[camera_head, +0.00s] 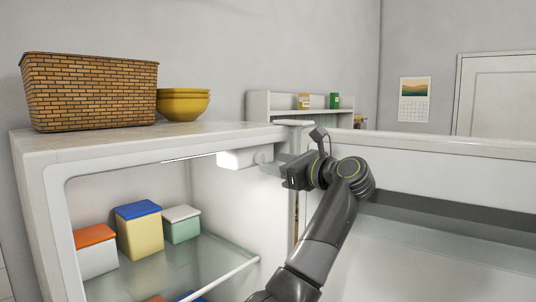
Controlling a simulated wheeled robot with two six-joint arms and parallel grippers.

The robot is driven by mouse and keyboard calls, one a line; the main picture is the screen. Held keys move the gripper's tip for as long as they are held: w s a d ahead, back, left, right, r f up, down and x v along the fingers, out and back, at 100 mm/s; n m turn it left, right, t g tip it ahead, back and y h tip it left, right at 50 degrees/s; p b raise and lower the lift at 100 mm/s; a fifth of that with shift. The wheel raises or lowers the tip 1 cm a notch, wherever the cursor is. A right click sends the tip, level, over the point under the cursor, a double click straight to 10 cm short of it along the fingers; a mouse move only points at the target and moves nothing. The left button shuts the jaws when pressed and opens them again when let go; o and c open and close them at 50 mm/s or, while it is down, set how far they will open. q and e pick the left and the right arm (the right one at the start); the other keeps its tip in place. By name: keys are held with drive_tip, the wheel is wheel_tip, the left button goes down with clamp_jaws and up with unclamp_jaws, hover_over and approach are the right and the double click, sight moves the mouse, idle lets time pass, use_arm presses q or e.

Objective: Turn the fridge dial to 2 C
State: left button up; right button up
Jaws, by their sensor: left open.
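The open fridge (32,150) stands on the left, with its door (440,180) swung out to the right. A white control box (234,159) hangs under the fridge's ceiling, near the right inner wall. A pale round shape at its right end, beside my fingers, looks like the dial (262,153); its marks and setting are too small to read. My left gripper (272,163) is open, with its fingers pointing left at this end of the box. I cannot tell whether they touch the dial. My right gripper is not in view.
Lidded containers, one with an orange lid (95,234), one blue (138,209) and one pale green (181,212), stand on the glass shelf (212,262). A woven basket (90,92) and yellow bowls (183,105) sit on top. The fridge's right wall and door edge are close to my arm.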

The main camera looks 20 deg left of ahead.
sight(262, 159)
use_arm(q)
drive_tip(key=x, duration=0.2)
drive_tip(key=shift+a+r+p, duration=0.15)
drive_tip(key=shift+a+p, duration=0.15)
drive_tip(key=shift+p, duration=0.05)
drive_tip(key=shift+w+a, duration=0.35)
drive_tip(key=shift+a, duration=0.1)
drive_tip(key=c, duration=1)
